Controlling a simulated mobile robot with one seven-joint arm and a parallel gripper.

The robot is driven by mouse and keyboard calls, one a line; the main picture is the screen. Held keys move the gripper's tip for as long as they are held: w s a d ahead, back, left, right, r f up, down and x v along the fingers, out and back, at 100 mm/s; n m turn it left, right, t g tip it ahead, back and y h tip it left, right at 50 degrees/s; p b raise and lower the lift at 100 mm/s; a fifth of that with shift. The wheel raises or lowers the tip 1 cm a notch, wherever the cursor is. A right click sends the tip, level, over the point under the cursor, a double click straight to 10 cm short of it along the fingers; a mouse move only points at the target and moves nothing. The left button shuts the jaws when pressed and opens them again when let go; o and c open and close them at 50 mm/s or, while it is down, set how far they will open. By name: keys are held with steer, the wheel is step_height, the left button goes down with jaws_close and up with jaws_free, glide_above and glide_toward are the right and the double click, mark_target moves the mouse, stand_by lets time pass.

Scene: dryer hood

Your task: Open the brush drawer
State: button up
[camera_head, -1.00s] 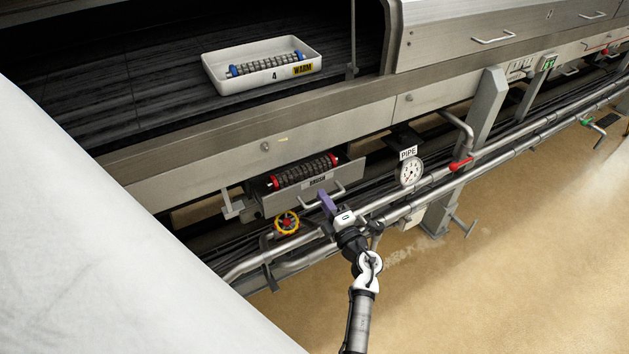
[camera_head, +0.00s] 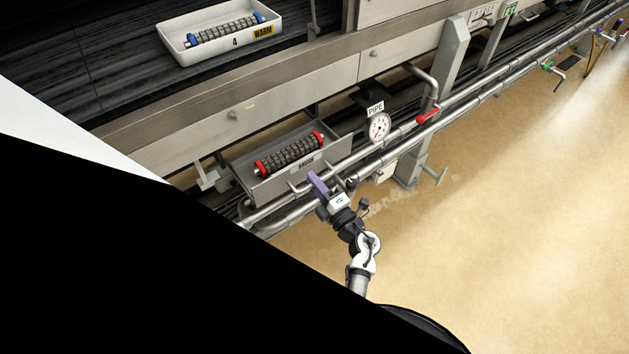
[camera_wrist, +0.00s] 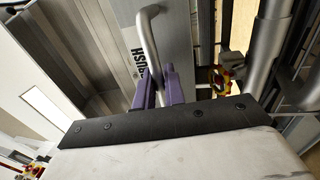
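The brush drawer (camera_head: 330,156) is a grey metal tray pulled out from under the machine's edge. A dark roller brush with red ends (camera_head: 290,154) lies in it, and its front carries a BRUSH label. My gripper (camera_head: 318,184), with purple fingers, is at the drawer front in the head view. In the wrist view, the drawer's bar handle (camera_wrist: 149,38) runs down between my gripper's fingers (camera_wrist: 158,86), which are closed around it. The label shows partly beside the handle there.
A white tray marked WARM (camera_head: 180,53) with a blue-ended roller sits on the dark belt above. Pipes (camera_head: 400,125) run close in front of the drawer, with a gauge (camera_head: 379,128) and a red-handled valve (camera_head: 428,117). The sandy floor to the right is open.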

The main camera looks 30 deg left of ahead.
steer(key=shift+o, duration=1.1)
steer(key=v, duration=1.4)
